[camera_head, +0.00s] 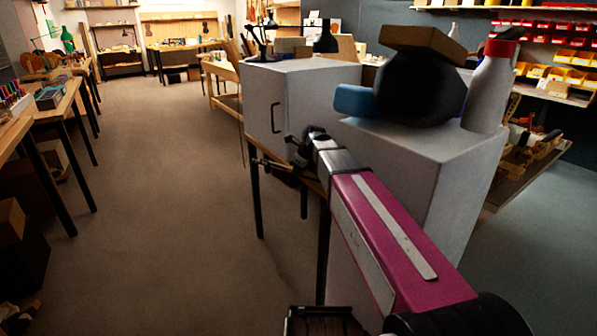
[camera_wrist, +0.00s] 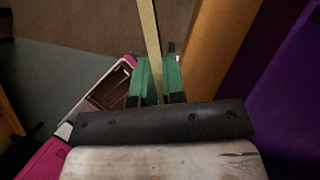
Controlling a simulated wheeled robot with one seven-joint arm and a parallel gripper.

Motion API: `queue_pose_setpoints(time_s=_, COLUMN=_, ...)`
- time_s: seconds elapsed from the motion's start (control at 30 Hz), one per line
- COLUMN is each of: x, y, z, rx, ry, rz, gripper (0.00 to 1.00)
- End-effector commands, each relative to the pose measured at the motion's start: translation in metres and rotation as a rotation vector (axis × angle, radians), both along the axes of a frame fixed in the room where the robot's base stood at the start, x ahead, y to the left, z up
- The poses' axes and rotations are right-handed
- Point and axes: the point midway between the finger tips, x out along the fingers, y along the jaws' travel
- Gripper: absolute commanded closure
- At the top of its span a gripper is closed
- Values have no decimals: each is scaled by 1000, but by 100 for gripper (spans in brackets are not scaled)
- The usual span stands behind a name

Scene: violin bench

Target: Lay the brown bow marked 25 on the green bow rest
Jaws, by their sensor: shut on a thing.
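In the wrist view, my gripper (camera_wrist: 157,78) has its two green fingers close on either side of a long thin pale stick (camera_wrist: 150,35). The stick runs up out of the top of the picture. It may be the bow, but its colour looks pale tan and I can read no number on it. Its far end is out of view. In the head view, my magenta arm reaches forward past the white cabinets, and I cannot make out the fingers or the stick there. I cannot make out the green bow rest in either view.
A white cabinet (camera_head: 305,115) stands beyond my arm, and a nearer one (camera_head: 400,165) stands right of it. A white bottle with a red cap (camera_head: 489,90), a blue object (camera_head: 354,101) and a wooden block (camera_head: 421,40) are above the nearer one. Open floor (camera_head: 160,190) lies left.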

Motion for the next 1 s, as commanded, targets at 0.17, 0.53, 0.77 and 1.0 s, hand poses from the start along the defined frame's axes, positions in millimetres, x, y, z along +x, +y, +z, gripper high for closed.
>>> queue_pose_setpoints(time_s=0.17, x=1, y=0, z=-1, rx=0, ry=-2, rz=-1, gripper=64)
queue_pose_setpoints(time_s=0.53, x=4, y=-2, z=-1, rx=-5, ry=-8, rz=-3, gripper=64)
queue_pose_setpoints(time_s=0.77, x=4, y=-2, z=1, rx=-5, ry=-8, rz=-3, gripper=64)
queue_pose_setpoints(time_s=1.0, x=-1, y=-9, z=28, rx=-3, ry=-8, rz=-3, gripper=64)
